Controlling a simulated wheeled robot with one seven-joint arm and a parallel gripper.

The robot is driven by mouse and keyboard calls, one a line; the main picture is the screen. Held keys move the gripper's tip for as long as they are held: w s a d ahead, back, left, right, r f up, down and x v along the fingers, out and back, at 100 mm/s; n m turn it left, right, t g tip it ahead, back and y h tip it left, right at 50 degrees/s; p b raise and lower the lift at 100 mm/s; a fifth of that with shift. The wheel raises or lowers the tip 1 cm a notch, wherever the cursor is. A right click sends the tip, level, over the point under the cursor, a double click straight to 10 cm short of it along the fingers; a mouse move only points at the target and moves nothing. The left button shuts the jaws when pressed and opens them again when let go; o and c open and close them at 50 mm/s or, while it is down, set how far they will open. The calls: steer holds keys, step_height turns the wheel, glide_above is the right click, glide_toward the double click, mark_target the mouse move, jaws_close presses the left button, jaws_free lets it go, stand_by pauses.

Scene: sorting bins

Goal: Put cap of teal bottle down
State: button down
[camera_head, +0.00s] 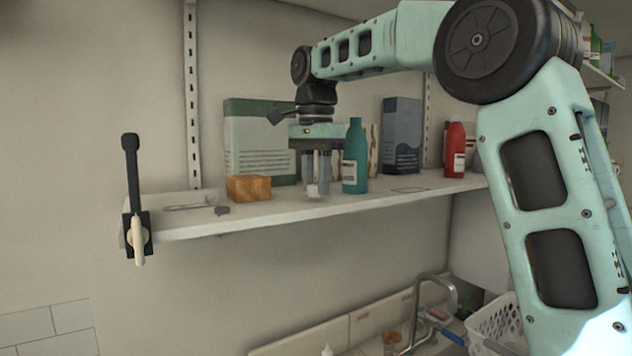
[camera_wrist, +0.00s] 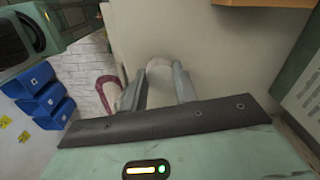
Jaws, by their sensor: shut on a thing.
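The teal bottle (camera_head: 355,170) stands upright on the shelf, with a white label and no cap visible on its top. My gripper (camera_head: 317,184) points down just left of the bottle. Its fingers are shut on a small white cap (camera_head: 312,191), held at the fingertips close to the shelf surface. Whether the cap touches the shelf I cannot tell. In the wrist view the cap (camera_wrist: 159,63) shows pale between the fingertips, partly hidden by them.
On the shelf (camera_head: 240,222) stand an orange-brown block (camera_head: 249,188), a large green and white box (camera_head: 250,135) behind my gripper, a blue-grey box (camera_head: 402,135) and a red bottle (camera_head: 455,150). A sink area is below.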

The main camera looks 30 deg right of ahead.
mark_target(316, 185)
steer(key=shift+f, duration=0.4)
steer(key=c, duration=1.1)
jaws_free()
steer(key=shift+f, duration=0.15)
step_height(316, 185, up, 12)
steer(key=shift+r, duration=0.2)
